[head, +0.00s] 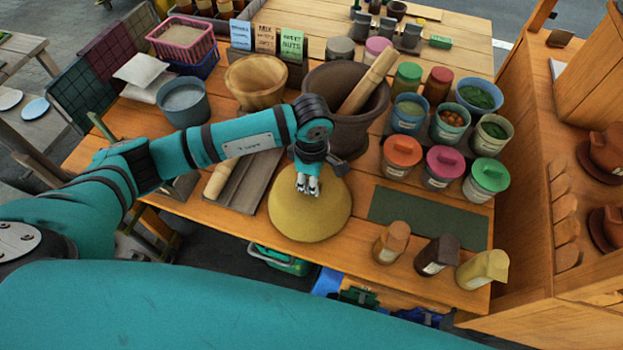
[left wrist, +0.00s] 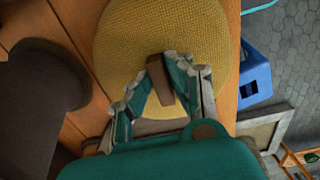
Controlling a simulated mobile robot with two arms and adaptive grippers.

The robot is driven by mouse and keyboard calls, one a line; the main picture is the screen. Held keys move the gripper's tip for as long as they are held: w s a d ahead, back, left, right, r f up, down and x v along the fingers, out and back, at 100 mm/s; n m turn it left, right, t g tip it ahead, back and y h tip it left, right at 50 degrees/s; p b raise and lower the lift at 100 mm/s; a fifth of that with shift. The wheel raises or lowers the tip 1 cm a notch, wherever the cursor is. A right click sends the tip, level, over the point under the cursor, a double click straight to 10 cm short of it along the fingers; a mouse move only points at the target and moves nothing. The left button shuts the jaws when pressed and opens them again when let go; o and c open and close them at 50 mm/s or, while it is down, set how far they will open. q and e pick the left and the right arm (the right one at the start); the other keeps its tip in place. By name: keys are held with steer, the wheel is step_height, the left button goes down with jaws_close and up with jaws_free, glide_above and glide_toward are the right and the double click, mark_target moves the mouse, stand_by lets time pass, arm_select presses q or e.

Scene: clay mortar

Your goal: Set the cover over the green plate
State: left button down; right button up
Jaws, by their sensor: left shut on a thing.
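The cover (head: 308,218) is a yellow woven dome near the table's front edge. It also fills the upper middle of the left wrist view (left wrist: 125,45). My left gripper (head: 308,184) comes down over its top. In the left wrist view the gripper's fingers (left wrist: 162,85) are shut on the cover's brown handle (left wrist: 158,75). I cannot tell whether the cover's rim touches the table. No round green plate shows; what lies under the cover is hidden. A flat dark green rectangle (head: 428,216) lies just right of the cover. My right gripper is not in view.
A large dark mortar (head: 350,125) with a pestle (head: 369,82) stands behind the cover. Lidded jars (head: 402,155) stand at the back right. Several small scoop-like containers (head: 436,256) line the front right edge. A grey board (head: 245,182) lies at left. The green rectangle is bare.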

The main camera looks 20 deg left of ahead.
arm_select(q)
steer(key=shift+f, duration=0.25)
steer(key=c, duration=1.1)
jaws_free()
steer(key=shift+w+a+f, duration=0.1)
steer(key=shift+c, duration=0.2)
steer(key=shift+r, duration=0.2)
step_height(320, 180, up, 12)
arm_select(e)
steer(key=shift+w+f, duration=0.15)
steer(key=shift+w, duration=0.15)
arm_select(q)
steer(key=shift+f, duration=0.15)
